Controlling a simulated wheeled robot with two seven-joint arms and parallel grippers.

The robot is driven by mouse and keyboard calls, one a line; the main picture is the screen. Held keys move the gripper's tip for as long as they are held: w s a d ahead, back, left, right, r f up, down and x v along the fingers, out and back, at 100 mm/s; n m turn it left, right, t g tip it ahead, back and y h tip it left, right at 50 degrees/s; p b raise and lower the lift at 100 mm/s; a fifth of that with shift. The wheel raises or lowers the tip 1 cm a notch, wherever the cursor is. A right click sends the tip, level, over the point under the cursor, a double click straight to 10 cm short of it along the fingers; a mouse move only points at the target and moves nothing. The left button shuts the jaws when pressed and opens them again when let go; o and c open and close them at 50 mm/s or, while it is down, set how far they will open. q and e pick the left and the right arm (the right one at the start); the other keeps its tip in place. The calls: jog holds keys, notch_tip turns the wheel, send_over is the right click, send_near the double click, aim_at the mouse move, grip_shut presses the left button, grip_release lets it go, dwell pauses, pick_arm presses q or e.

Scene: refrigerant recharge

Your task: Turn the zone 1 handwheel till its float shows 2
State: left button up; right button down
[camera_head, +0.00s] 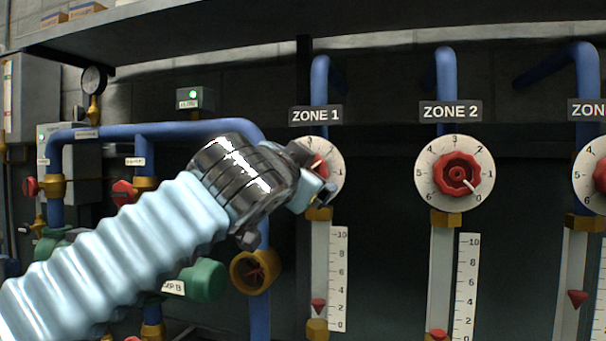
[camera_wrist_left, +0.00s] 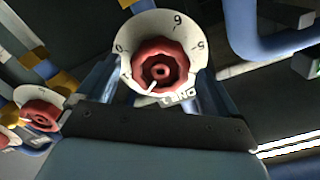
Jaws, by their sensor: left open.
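The zone 1 handwheel (camera_head: 319,166) is red on a white numbered dial (camera_head: 338,166), under the ZONE 1 label (camera_head: 316,116). My left arm and gripper partly cover it in the head view. In the left wrist view the handwheel (camera_wrist_left: 160,64) shows inverted, with its white pointer toward the lower left. My left gripper (camera_head: 312,188) is open, its fingers on either side of the wheel; contact cannot be told. The red zone 1 float (camera_head: 318,305) is at about 2 on its scale (camera_head: 338,275). My right gripper is not in view.
The zone 2 handwheel (camera_head: 457,174) is to the right, its float (camera_head: 437,334) near 0. A third handwheel (camera_head: 599,174) is at the right edge. Blue pipes (camera_head: 180,130), a green pump part (camera_head: 204,280) and a round brass valve (camera_head: 254,271) are at left. A shelf (camera_head: 300,40) overhangs.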

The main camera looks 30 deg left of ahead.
pick_arm(q)
jog(key=b+v, duration=0.1)
jog(key=v, duration=0.5)
jog(key=shift+s, duration=0.35)
